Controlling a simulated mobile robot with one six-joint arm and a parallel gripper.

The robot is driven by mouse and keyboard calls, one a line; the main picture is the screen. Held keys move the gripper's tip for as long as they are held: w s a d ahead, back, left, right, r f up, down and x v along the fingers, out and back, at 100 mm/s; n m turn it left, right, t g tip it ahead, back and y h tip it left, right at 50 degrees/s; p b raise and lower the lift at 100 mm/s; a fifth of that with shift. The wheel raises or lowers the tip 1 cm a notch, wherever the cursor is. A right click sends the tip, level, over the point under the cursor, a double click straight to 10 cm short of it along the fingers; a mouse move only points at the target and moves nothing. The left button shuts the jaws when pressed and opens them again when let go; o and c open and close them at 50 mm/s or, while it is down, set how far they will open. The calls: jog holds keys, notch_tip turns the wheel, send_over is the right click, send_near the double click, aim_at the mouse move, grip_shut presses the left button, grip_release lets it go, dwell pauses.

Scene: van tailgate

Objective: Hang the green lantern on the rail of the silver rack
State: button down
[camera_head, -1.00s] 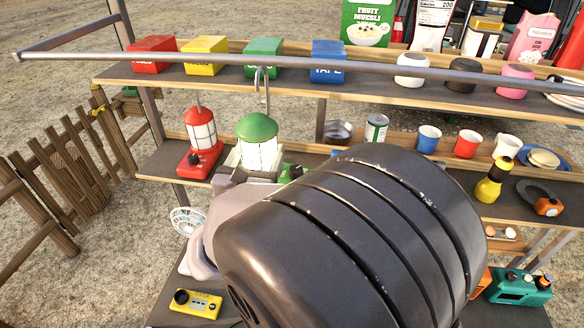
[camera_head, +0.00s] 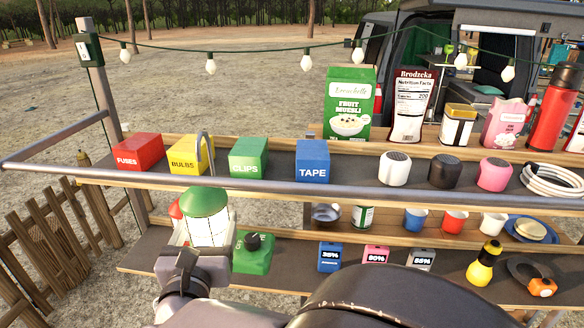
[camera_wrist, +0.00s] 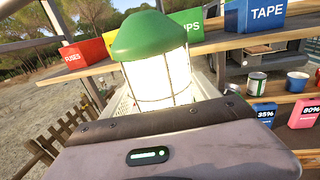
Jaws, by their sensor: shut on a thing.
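The green lantern (camera_head: 207,222) has a green cap, a lit caged globe and a tall grey hook (camera_head: 205,150) on top. It looks upright. My gripper (camera_head: 197,258) is shut on its lower part; the jaws' contact is partly hidden. The silver rail (camera_head: 330,190) of the rack crosses the head view, and the hook's curve stands above the rail's line. I cannot tell whether the hook is over the rail or beside it. In the wrist view the green lantern (camera_wrist: 155,60) rises behind my gripper (camera_wrist: 165,108), its base hidden; its hook is out of frame.
Behind the rail, the upper shelf holds red fuses (camera_head: 138,152), yellow bulbs (camera_head: 190,154), green clips (camera_head: 248,158) and blue tape (camera_head: 312,161) boxes. A green box with a black knob (camera_head: 252,255) is right of the lantern. A red lantern (camera_head: 175,210) is mostly hidden behind it.

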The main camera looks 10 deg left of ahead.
aim_at(200, 237)
jog(key=shift+s+r+p, duration=0.1)
jog(key=shift+s+p, duration=0.3)
jog(key=shift+s, duration=0.4)
jog(key=p+v, duration=0.1)
jog(key=v, duration=0.1)
jog(key=shift+s, duration=0.4)
notch_tip(200, 237, down, 5)
jog(key=b, duration=0.5)
jog(key=shift+r, duration=0.1)
jog(key=shift+c, duration=0.6)
grip_release()
jog(key=shift+s, duration=0.1)
